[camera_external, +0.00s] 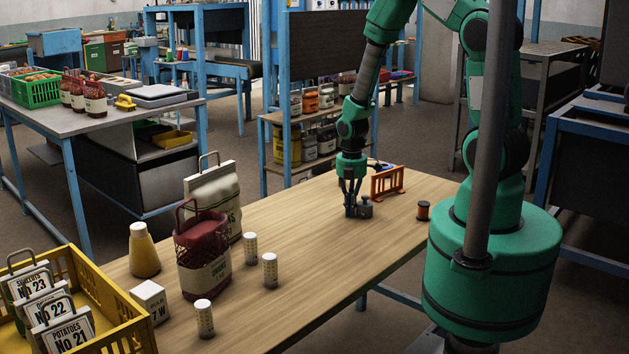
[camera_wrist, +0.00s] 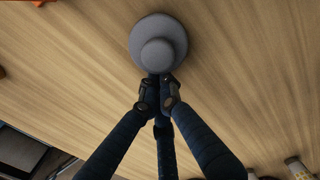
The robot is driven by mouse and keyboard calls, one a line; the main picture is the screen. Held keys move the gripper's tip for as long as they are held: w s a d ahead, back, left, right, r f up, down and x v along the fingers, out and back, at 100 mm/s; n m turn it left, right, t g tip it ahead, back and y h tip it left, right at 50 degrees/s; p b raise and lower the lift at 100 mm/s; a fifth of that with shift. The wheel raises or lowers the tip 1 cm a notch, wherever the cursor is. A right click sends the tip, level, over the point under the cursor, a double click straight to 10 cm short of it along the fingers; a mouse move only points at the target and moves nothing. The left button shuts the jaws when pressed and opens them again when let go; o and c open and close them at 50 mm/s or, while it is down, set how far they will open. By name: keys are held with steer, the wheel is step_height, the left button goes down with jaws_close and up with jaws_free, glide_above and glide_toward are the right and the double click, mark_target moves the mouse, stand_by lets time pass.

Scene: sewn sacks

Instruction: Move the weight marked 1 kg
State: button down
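A small grey weight with a round base and a knob on top (camera_external: 365,209) stands upright on the wooden table, just right of my fingertips in the external view. No mark on it can be read, so I cannot tell if it is the 1 kg one. In the wrist view the weight (camera_wrist: 146,24) is seen from above at the top centre. My gripper (camera_external: 351,212) points down, low over the table. In the wrist view my gripper's fingertips (camera_wrist: 158,88) are drawn together at the weight's near edge, beside the knob and not around it. Contact is unclear.
An orange rack (camera_external: 388,181) stands behind the weight, with a dark spool (camera_external: 423,210) to the right. Sacks (camera_external: 203,250), several white cylinders (camera_external: 270,270), a flask (camera_external: 143,252), a white block (camera_external: 149,302) and a yellow crate (camera_external: 120,318) fill the left. The table's middle is clear.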

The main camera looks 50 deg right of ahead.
mark_target(343, 220)
steer(key=shift+a, duration=1.85)
step_height(343, 220, up, 10)
steer(key=p, duration=0.2)
steer(key=shift+d, duration=0.15)
steer(key=s+d+m, duration=0.2)
steer(key=s+m, duration=0.9)
steer(key=m, duration=1.2)
steer(key=shift+d+r, duration=0.35)
steer(key=shift+s, duration=0.1)
